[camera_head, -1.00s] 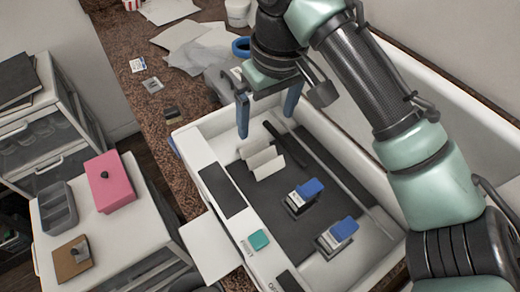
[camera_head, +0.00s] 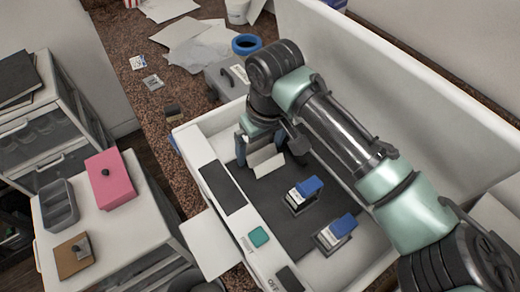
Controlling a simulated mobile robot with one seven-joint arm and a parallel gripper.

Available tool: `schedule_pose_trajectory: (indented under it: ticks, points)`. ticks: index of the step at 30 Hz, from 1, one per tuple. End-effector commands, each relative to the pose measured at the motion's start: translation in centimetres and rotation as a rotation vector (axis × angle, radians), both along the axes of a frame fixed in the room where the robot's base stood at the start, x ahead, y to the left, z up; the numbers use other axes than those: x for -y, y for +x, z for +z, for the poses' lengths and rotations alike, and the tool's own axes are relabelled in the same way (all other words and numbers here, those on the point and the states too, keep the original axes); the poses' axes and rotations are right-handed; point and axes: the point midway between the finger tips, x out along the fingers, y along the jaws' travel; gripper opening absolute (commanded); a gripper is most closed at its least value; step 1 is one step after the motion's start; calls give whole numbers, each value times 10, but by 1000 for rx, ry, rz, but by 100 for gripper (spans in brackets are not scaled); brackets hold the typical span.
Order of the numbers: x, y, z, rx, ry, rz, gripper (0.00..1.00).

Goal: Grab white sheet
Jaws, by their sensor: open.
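My gripper (camera_head: 258,150) is low inside the white printer-like machine, at the far left end of its dark bed. Its blue fingers are apart. A small white folded sheet (camera_head: 267,165) stands on the dark bed right at the gripper; part of it is hidden behind the fingers and wrist. I cannot tell if the fingers touch it. Another white sheet (camera_head: 210,244) sticks out flat from the machine's front left side, well away from the gripper. Several loose white sheets (camera_head: 183,32) lie on the brown counter behind.
The machine's white walls (camera_head: 200,122) surround the gripper. Two blue-topped cartridges (camera_head: 305,190) (camera_head: 337,230) stand on the dark bed (camera_head: 262,208) to the right. A grey box with a blue ring (camera_head: 246,44) stands behind. A pink box (camera_head: 111,181) sits on the left cabinet.

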Motion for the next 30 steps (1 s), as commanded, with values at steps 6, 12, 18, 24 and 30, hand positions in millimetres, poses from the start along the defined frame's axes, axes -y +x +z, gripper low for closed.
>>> schedule_pose_trajectory:
  ticks: [6,12,18,24,30]
  points:
    - [0,0,0,0,0,0,84]
    - [0,0,0,0,0,0,48]
    - [0,0,1,0,0,0,35]
    - [0,1,9,2,0,0,34]
    - [-1,1,46,3,1,1,34]
